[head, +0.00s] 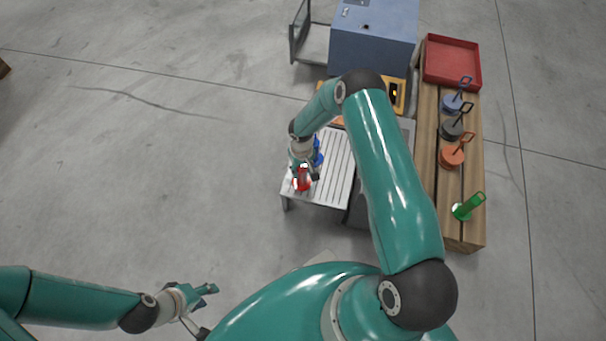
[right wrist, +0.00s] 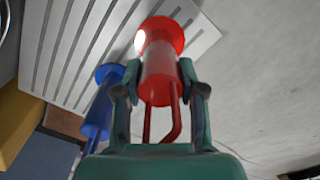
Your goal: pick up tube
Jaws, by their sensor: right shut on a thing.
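A red tube (right wrist: 158,72) with a wide round flange and a bent handle sits between the fingers of my right gripper (right wrist: 160,90), which is shut on it. In the head view the red tube (head: 302,183) shows at the tip of my right gripper (head: 304,174), over the front of the light slatted table (head: 335,175). A blue tube (right wrist: 100,105) stands beside it in the right wrist view; the head view shows part of it (head: 318,152).
The wooden bench (head: 426,130) at right holds a red tray (head: 452,62) and blue, black and orange handled discs (head: 453,155). A blue-grey cabinet (head: 373,40) stands behind the slatted table. Concrete floor at left is clear.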

